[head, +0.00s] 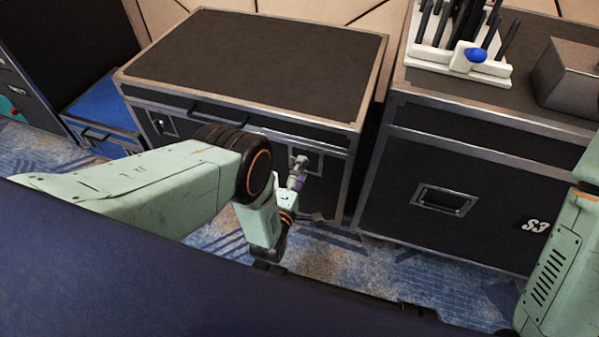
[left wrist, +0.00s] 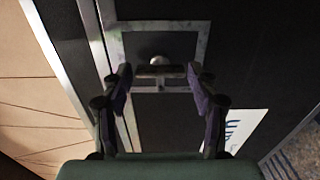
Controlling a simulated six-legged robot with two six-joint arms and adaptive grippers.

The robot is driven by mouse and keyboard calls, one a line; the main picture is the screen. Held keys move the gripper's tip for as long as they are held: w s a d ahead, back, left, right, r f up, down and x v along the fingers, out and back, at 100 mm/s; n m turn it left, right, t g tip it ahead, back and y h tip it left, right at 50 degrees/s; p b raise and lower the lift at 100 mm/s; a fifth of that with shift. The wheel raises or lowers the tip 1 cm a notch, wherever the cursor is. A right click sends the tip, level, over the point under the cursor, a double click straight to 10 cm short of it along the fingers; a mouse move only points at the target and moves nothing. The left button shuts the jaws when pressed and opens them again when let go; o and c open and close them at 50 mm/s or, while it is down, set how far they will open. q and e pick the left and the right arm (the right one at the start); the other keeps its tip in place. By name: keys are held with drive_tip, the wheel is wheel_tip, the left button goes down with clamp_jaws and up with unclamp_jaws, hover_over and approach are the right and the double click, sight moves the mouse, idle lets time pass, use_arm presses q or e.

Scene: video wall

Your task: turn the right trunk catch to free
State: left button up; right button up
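The black trunk (head: 255,50) with metal edges stands ahead in the head view. Its right catch (head: 314,162) is on the front face, partly hidden behind my left gripper (head: 297,174). In the left wrist view the catch (left wrist: 160,71) shows as a small metal cross-piece with a round knob, set in a framed recess. My left gripper (left wrist: 160,78) is open, with one finger on each side of the catch. I cannot tell whether a finger touches it. The left catch (head: 162,125) is on the same front face. My right gripper is out of view.
A second case (head: 470,190) marked S3 stands to the right, with a white rack (head: 455,62) and a grey box (head: 570,78) on top. A blue case (head: 103,105) is at the left. Patterned carpet (head: 330,258) shows in front of the trunk.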

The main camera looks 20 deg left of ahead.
use_arm(q)
drive_tip(key=shift+o, duration=1.2)
drive_tip(key=s, duration=1.2)
drive_tip(key=shift+a, duration=0.25)
drive_tip(key=w, duration=1.2)
drive_tip(key=shift+d, duration=0.2)
drive_tip(key=shift+m+b, duration=0.4)
drive_tip(key=shift+m, duration=8.7)
